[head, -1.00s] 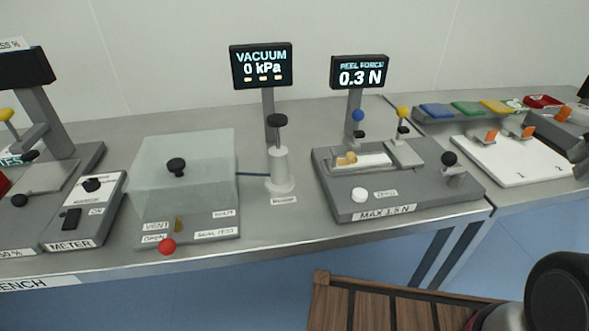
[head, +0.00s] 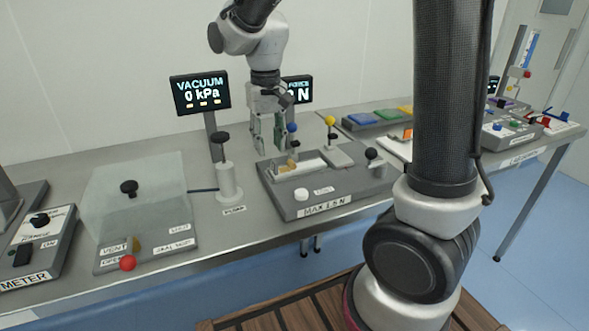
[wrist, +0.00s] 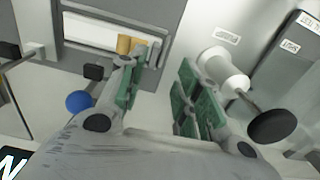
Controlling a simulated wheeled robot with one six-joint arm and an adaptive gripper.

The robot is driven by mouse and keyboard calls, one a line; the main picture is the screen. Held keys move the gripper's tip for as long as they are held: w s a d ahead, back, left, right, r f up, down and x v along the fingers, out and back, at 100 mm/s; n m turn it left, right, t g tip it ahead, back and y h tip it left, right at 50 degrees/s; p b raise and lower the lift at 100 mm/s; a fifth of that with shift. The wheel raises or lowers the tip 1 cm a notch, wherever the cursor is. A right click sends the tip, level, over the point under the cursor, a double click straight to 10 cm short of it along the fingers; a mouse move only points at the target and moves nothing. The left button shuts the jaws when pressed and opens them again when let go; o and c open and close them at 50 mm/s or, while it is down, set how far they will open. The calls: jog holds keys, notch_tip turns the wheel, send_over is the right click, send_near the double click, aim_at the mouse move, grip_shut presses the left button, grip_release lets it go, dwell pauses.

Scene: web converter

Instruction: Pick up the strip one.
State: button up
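A pale strip (head: 311,163) lies on the grey peel-force tester (head: 335,195), with a tan tab (head: 291,166) at its left end. I take this as strip one; no label on it is readable. In the wrist view a pale piece (wrist: 90,32) and the tan tab (wrist: 130,45) show at upper left, outside my fingers. My gripper (head: 267,148) hangs over the tester's back left corner, left of the tab. It also shows in the wrist view (wrist: 157,92), with its green-padded fingers apart and nothing between them.
A white vacuum column (head: 228,180) with a black knob stands left of the tester. A blue ball knob (head: 292,127) is close to my gripper, and a yellow one (head: 329,120) stands farther right. A clear chamber (head: 133,195) is at left.

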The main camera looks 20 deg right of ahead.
aim_at(274, 160)
jog(key=f, duration=0.4)
jog(key=d+f, duration=0.1)
jog(key=f, duration=0.1)
grip_shut()
